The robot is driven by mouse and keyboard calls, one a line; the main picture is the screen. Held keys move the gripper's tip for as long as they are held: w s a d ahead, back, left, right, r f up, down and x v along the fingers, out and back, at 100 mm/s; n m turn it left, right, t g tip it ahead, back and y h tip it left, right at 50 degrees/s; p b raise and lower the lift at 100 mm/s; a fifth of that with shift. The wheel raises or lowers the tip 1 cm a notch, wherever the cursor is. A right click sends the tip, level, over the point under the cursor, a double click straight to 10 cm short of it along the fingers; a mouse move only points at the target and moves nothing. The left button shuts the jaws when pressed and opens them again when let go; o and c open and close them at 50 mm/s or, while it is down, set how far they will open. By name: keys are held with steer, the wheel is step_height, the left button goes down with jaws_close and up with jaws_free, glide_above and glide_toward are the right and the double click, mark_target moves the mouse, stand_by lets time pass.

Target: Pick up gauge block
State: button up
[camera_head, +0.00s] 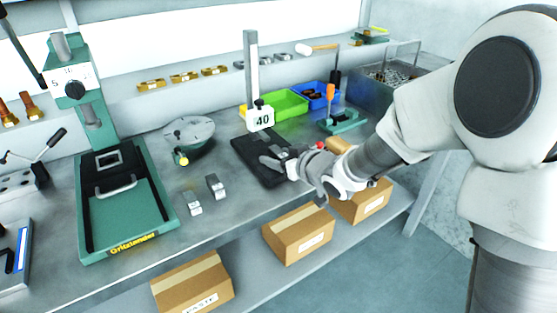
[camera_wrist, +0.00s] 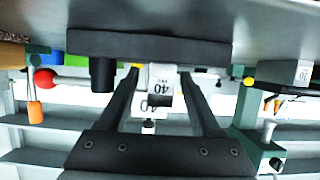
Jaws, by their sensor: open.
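In the head view my gripper (camera_head: 278,160) is low over the black plate (camera_head: 250,150) and hides any block there. Two small grey blocks, one (camera_head: 194,204) and another (camera_head: 216,186), stand on the bench to the left. A block marked 30 (camera_wrist: 303,73) shows at the wrist view's right.
A height gauge with a 40 sign (camera_head: 261,117) rises behind my gripper. Green (camera_head: 288,104) and blue (camera_head: 316,95) bins stand behind. A round grey stand (camera_head: 188,135) and a green press (camera_head: 125,200) are left. Bare bench lies around the two grey blocks.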

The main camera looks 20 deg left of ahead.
jaws_close()
stand_by(0.3)
stand_by(1.1)
